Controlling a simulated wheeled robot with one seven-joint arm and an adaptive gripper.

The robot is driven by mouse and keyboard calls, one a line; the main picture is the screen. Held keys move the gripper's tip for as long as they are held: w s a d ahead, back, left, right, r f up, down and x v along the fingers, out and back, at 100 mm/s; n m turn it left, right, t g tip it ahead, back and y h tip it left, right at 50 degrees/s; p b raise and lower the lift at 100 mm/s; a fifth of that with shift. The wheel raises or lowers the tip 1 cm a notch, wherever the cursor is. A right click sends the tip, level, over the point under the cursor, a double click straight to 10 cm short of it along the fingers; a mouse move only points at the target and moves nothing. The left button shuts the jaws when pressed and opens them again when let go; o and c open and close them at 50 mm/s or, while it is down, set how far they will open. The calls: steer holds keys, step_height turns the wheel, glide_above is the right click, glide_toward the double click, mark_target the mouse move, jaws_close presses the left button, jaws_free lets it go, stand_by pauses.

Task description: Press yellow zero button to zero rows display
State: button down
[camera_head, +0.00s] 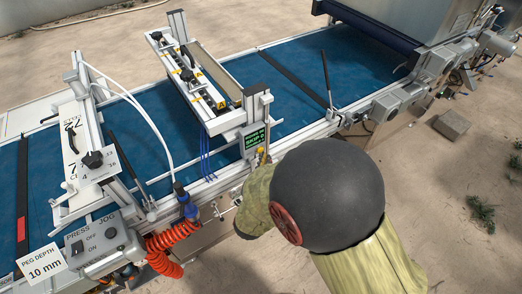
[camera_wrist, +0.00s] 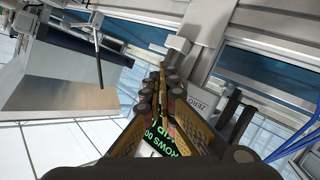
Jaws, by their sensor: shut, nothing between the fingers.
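The rows display (camera_head: 255,138) is a small dark screen with green text on the post at the near side of the blue belt. In the wrist view the display (camera_wrist: 162,143) shows partly between my fingers, its text reading "ROWS" and zeros, the rest covered. A white label reading "ZERO" (camera_wrist: 197,103) is just right of my fingers. My gripper (camera_wrist: 163,75) is shut and empty, its fingers in front of the display panel. The yellow button cannot be made out surely; a small yellow spot below the display in the head view may be it or a fingertip. My arm hides most of the gripper there.
The blue belt (camera_head: 300,65) runs behind the display. A white frame with a hopper (camera_head: 190,70) stands over it. A grey jog box (camera_head: 103,237) and a red coiled hose (camera_head: 160,250) are at the lower left. Sandy ground at the right is mostly open.

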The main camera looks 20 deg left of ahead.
steer(key=shift+s+d, duration=0.1)
steer(key=shift+s, duration=0.05)
steer(key=s+d, duration=0.3)
steer(key=shift+s+d+p, duration=0.1)
steer(key=shift+d+p, duration=0.25)
steer(key=shift+d, duration=0.05)
stand_by(0.4)
stand_by(0.7)
